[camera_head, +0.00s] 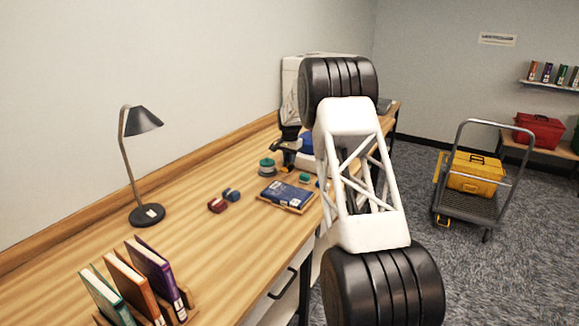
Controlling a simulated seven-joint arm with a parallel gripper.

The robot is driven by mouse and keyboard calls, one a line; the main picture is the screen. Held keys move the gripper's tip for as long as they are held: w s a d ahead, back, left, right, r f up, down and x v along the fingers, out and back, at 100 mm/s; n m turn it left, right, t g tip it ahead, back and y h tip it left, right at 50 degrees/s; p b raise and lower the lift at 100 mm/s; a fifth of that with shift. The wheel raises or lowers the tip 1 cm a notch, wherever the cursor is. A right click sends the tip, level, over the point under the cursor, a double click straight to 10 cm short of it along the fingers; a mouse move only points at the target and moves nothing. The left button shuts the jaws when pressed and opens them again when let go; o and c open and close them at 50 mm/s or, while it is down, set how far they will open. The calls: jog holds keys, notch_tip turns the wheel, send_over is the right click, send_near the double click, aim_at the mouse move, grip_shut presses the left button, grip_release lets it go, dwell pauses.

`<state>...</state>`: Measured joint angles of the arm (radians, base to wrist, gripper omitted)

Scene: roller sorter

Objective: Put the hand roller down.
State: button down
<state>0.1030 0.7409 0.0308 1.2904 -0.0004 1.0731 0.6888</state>
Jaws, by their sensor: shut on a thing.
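My gripper (284,153) is a small dark shape above the far part of the wooden desk, partly behind my arm. It is shut on the hand roller, of which only a small orange-yellow part (291,144) seems to show between the dark fingers. The rest of the roller is too small or hidden to make out. I cannot tell how far it is above the desk. A teal round piece (267,165) stands just below and left of the gripper. Another teal piece (305,178) lies below and right.
A blue book or pack (286,192) lies on a wooden tray (298,210). Small red (216,205) and blue (231,195) pieces lie to its left. A black lamp (146,213) and upright books (155,271) stand nearer. Bare desk (195,250) lies between. A trolley (465,205) stands right.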

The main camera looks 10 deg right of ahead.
jog(key=shift+w+f, duration=0.1)
jog(key=shift+w, duration=0.25)
jog(key=shift+f, duration=1.7)
jog(key=shift+f, duration=0.1)
jog(key=c, duration=1.1)
grip_release()
notch_tip(320, 180, up, 12)
jog(key=shift+s+r, duration=0.1)
